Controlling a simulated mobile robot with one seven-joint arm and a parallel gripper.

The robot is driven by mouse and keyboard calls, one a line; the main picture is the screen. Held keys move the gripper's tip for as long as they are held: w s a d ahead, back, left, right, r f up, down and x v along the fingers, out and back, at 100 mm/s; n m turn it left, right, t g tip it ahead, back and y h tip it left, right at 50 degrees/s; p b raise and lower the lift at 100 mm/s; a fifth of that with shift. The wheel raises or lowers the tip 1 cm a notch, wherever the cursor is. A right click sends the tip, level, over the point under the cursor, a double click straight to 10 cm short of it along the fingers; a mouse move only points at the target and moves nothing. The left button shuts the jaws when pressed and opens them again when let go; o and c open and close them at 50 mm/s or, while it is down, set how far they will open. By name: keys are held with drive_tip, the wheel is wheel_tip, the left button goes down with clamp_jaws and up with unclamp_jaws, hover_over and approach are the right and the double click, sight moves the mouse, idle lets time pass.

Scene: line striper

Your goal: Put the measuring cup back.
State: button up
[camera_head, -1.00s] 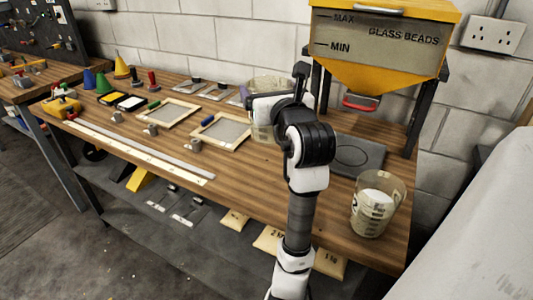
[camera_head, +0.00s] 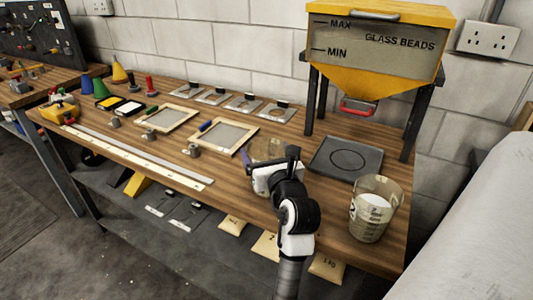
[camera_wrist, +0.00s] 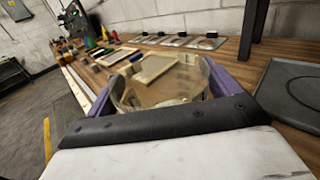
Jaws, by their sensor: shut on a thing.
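My gripper (camera_head: 268,163) is shut on a clear measuring cup (camera_head: 268,148), low over the workbench just right of the framed screens. In the wrist view the purple fingers hold this clear cup (camera_wrist: 165,88) from both sides, and the bench shows through its wall. I cannot tell whether its base touches the wood. A second clear measuring cup (camera_head: 366,226), with white material in it, stands upright at the bench's right front. A dark square pad (camera_head: 322,160) with a ring mark lies bare under the glass beads hopper (camera_head: 380,45).
The workbench (camera_head: 325,222) has bare wood in front of the pad. Two framed screens (camera_head: 247,133), a long pale straightedge (camera_head: 150,163) and small metal weights (camera_head: 193,150) lie to the left. The hopper's dark legs (camera_head: 415,115) stand behind the pad. A grey-white surface (camera_head: 470,220) is at the right.

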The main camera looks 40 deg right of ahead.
drive_tip(key=shift+f, duration=0.1)
drive_tip(key=o, duration=1.6)
drive_tip(key=shift+o, duration=0.2)
drive_tip(key=shift+s, duration=0.1)
drive_tip(key=b+v, duration=0.2)
drive_tip(key=v, duration=1)
